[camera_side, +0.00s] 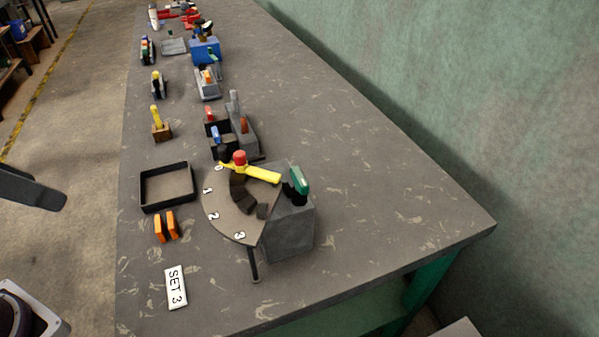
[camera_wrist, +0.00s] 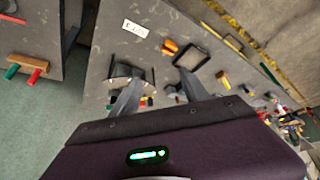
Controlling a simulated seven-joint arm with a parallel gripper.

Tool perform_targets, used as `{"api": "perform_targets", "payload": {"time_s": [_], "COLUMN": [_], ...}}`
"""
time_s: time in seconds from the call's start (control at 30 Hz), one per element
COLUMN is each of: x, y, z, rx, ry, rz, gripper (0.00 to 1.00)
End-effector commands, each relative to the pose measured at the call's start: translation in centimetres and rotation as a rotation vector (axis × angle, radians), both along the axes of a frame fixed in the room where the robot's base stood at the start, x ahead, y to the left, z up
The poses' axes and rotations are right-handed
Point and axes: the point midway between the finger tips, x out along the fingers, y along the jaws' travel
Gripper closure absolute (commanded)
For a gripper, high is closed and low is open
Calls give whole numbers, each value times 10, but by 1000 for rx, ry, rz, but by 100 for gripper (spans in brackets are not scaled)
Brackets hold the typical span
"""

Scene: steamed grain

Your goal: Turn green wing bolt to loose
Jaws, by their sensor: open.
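The green wing bolt (camera_side: 299,181) stands on top of a grey block (camera_side: 290,229), at the right of a grey dial plate (camera_side: 222,211) marked 0 to 3. A yellow lever (camera_side: 259,174) with a red knob (camera_side: 240,158) lies across the dial, its knob end near the 0. My gripper (camera_wrist: 158,86) shows in the wrist view with its two grey fingers apart and nothing between them. It is away from the bolt, and its fingers are not in the side view. In the wrist view the fixture is partly hidden behind the left finger, and I cannot make out the bolt clearly.
A black open tray (camera_side: 166,202), orange blocks (camera_side: 166,226) and a "SET 3" card (camera_side: 176,287) lie left of the fixture. A black holder with blue and red handles (camera_side: 233,140) stands close behind it. The table (camera_side: 380,190) is clear to the right, up to the green wall.

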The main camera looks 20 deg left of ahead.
Motion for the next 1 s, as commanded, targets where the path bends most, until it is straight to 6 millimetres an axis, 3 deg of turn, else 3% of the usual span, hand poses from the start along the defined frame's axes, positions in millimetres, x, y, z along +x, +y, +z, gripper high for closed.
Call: {"api": "perform_targets", "payload": {"time_s": [0.07, 0.2, 0.3, 0.4, 0.5, 0.6, 1.0], "x": [27, 113, 168, 203, 220, 226, 244], "y": [-14, -73, -126, -175, -205, -217, -233], "z": [13, 28, 15, -8, -27, -37, -96], "rx": [-17, -35, -17, 11, 35, 44, 44], "ry": [22, 65, 83, 90, 89, 89, 90], "rz": [-91, -355, -526, -656, -734, -762, -760], "gripper": [31, 31, 31, 31, 31, 31, 31]}}
